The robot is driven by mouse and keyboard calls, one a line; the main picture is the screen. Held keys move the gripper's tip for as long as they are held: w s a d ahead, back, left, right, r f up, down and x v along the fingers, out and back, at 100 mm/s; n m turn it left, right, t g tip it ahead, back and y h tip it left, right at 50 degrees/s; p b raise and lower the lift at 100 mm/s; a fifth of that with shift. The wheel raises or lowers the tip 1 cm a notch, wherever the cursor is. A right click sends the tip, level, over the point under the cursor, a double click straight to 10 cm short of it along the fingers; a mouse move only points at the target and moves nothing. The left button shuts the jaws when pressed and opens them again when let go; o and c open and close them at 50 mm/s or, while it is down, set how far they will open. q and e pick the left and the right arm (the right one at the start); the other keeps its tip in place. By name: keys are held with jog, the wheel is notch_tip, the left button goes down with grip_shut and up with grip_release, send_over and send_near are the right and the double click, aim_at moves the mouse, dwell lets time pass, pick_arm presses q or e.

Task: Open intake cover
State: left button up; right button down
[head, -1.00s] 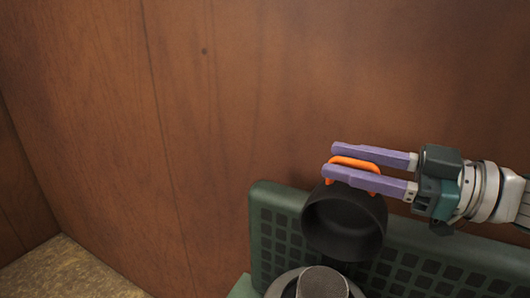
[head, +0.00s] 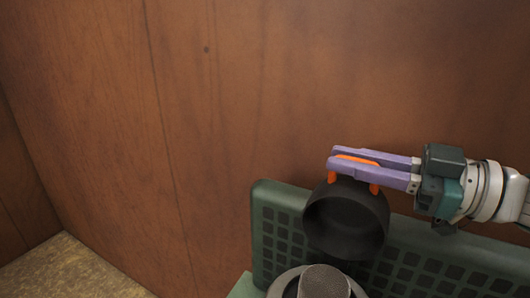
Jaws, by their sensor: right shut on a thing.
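The black, cup-shaped intake cover (head: 346,222) stands tilted up at the lower right, its hollow inside facing me. An orange handle (head: 333,177) sits on its top edge. My right gripper (head: 334,157) comes in from the right, and its purple fingers are shut on the orange handle. Below the cover, a grey round intake with a mesh-like top (head: 323,282) shows uncovered inside a pale ring, cut off by the bottom edge. My left gripper is not in view.
A green perforated panel (head: 262,222) stands behind the cover and runs to the right under my arm. A brown wood wall (head: 110,130) fills the background. Bare tan floor (head: 65,272) shows at the lower left.

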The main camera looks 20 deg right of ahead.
aim_at(346, 196)
dwell(0.8)
jog(key=shift+s+a+r+p, duration=0.1)
jog(key=shift+r+p, duration=0.1)
jog(key=shift+p, duration=0.25)
jog(key=shift+s+a+r+p, duration=0.15)
jog(key=shift+s+a+p, duration=0.6)
jog(key=shift+p, duration=0.25)
jog(key=shift+s+a, duration=0.1)
jog(key=shift+a, duration=0.15)
jog(key=shift+f, duration=0.3)
jog(key=c, duration=0.9)
grip_release()
jog(key=shift+s, duration=0.15)
